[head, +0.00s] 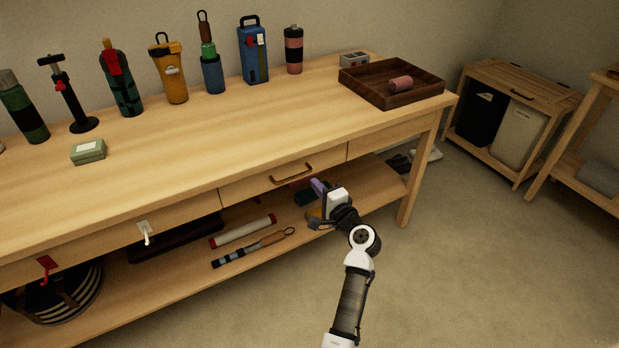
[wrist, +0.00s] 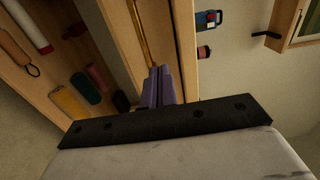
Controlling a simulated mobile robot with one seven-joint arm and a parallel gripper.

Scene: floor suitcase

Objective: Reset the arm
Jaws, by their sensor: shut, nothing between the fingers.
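My gripper (head: 318,186) is in front of the wooden workbench, below the drawer handle and near the lower shelf. Its purple fingers are shut together and hold nothing. In the wrist view the fingers (wrist: 160,86) point at the bench front. My arm comes up from the bottom of the head view and bends toward the bench. Whether the fingers touch the bench cannot be told.
The workbench (head: 180,140) carries several bottles along the back and a dark wooden tray (head: 422,93) holding a pink roll (head: 400,84). The lower shelf holds a white-and-red roll (head: 243,231) and other items. Open floor (head: 480,270) lies to the right.

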